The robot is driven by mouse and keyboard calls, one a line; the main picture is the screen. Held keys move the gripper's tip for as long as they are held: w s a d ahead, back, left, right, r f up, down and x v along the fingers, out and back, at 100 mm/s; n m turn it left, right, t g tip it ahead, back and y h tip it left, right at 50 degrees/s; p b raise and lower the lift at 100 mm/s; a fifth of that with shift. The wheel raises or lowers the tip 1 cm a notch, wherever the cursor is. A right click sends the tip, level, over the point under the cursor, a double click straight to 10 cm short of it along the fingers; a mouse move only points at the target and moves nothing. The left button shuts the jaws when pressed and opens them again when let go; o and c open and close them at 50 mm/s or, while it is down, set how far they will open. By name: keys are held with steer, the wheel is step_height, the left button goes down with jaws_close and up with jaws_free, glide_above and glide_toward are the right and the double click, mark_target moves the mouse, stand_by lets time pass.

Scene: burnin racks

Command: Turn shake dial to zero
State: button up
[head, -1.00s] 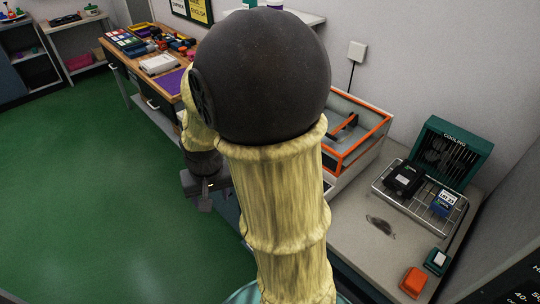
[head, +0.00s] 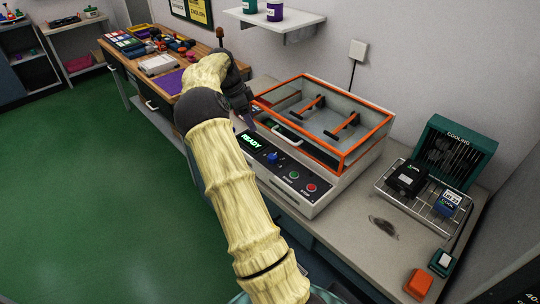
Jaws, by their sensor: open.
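The shaker (head: 318,195) is a white bench machine with an orange-framed clear lid (head: 322,118). Its sloped front panel has a lit green READY display (head: 251,140). A blue dial (head: 272,158) sits right of the display; its pointer setting is too small to read. My gripper (head: 249,122) is open and empty, pointing down beside the left end of the shaker, up and left of the dial and apart from it. My arm partly covers the gripper and the panel's left end.
A green button (head: 293,176) and a red button (head: 311,188) are right of the dial. A cooling rack (head: 436,222) with dark and blue blocks stands right, near orange (head: 418,283) and green boxes. A wooden bench (head: 143,87) with parts is left; the green floor is clear.

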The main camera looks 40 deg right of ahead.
mark_target(271, 156)
steer(key=shift+w+d+m, duration=0.25)
steer(key=shift+m, duration=0.15)
steer(key=x, duration=0.5)
steer(key=p+x, duration=0.1)
steer(key=x, duration=0.5)
steer(key=p+x, duration=0.1)
steer(key=x, duration=0.5)
steer(key=shift+s+d+f, duration=0.1)
steer(key=shift+s+d, duration=0.15)
steer(key=shift+s, duration=0.05)
steer(key=shift+c, duration=0.4)
steer(key=c, duration=0.9)
